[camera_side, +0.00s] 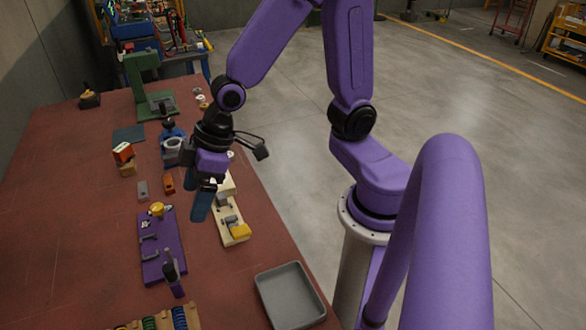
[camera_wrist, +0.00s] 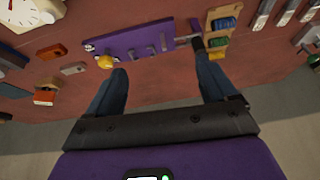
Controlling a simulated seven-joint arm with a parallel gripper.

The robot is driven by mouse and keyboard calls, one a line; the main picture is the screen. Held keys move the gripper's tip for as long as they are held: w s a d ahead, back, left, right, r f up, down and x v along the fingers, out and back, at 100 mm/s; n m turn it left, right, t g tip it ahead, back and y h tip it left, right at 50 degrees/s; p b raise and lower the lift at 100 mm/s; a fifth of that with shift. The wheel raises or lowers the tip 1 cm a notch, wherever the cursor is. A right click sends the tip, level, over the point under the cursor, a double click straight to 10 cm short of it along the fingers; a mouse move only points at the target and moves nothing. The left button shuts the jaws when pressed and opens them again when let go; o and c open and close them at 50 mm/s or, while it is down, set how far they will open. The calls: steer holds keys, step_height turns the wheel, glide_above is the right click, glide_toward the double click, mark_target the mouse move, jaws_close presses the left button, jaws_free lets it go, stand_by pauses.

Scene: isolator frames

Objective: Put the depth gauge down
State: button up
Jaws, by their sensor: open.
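My gripper (camera_side: 203,197) has blue fingers and hangs over the red bench, between the purple board and a pale board. It also shows in the wrist view (camera_wrist: 160,72), where its fingers are wide apart with nothing between them but bare bench surface beyond. I cannot pick out the depth gauge with certainty in either view. The purple board (camera_side: 150,262) carries a yellow knob (camera_side: 157,209), grey clips and a dark-handled piece (camera_side: 170,266). In the wrist view the purple board (camera_wrist: 120,42) lies beyond the fingertips, and the dark-handled piece is near the right finger.
The pale board (camera_side: 228,232) with grey and yellow parts lies right of my gripper. A grey tray (camera_side: 262,294) is at the front edge. A wooden rack (camera_side: 190,316) with coloured pieces is nearest the camera. Grey and orange blocks lie farther back.

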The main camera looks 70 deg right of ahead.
steer(key=s+d+r+n+g+h, duration=0.1)
steer(key=s+d, duration=0.3)
steer(key=s, duration=0.4)
steer(key=s+d+r+n+g+h, duration=0.2)
steer(key=s+d+n, duration=0.1)
steer(key=s+d, duration=0.2)
steer(key=s, duration=0.2)
steer(key=shift+s, duration=0.4)
